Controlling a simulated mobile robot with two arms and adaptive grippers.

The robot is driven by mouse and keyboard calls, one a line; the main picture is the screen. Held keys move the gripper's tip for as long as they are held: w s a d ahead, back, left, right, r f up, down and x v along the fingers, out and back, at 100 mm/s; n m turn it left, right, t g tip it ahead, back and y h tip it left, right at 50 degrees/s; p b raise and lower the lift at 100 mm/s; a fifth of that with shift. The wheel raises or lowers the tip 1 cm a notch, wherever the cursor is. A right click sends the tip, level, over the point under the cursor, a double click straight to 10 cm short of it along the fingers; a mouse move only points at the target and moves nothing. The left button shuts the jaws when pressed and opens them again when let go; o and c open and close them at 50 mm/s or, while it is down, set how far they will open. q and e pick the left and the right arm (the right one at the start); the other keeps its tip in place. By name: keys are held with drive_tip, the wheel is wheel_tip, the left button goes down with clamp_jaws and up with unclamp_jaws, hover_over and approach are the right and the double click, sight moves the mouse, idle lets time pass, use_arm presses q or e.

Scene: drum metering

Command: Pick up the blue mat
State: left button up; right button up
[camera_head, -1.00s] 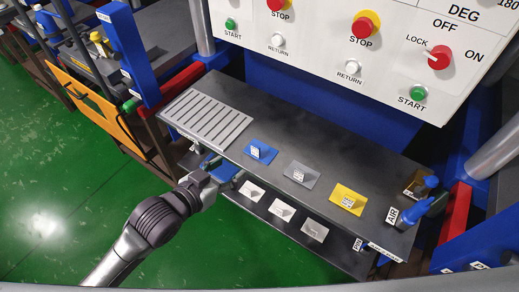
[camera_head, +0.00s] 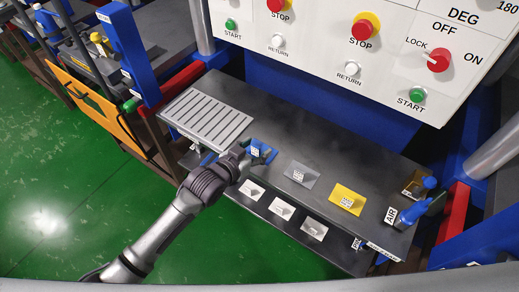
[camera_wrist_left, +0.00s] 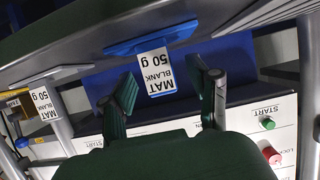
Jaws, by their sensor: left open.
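The blue mat (camera_head: 262,147) lies on the dark upper shelf, just right of the slotted grey panel. It has an upright white tag. My left gripper (camera_head: 258,153) is at the mat's near side and partly covers it. In the left wrist view, which looks upside down, the blue mat (camera_wrist_left: 120,48) carries the tag "MAT 50 g BLANK" (camera_wrist_left: 156,72). The tag stands between the open fingers of my left gripper (camera_wrist_left: 162,73), with gaps visible on both sides. My right gripper is not in view.
A grey mat (camera_head: 299,174) and a yellow mat (camera_head: 347,199) lie to the right on the same shelf. Several white tagged pieces (camera_head: 282,209) sit on the lower level in front. A slotted grey panel (camera_head: 206,118) is at left. The control panel (camera_head: 320,45) rises behind.

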use_arm(q)
clamp_jaws()
idle(0.3)
drive_tip(key=shift+r, duration=0.1)
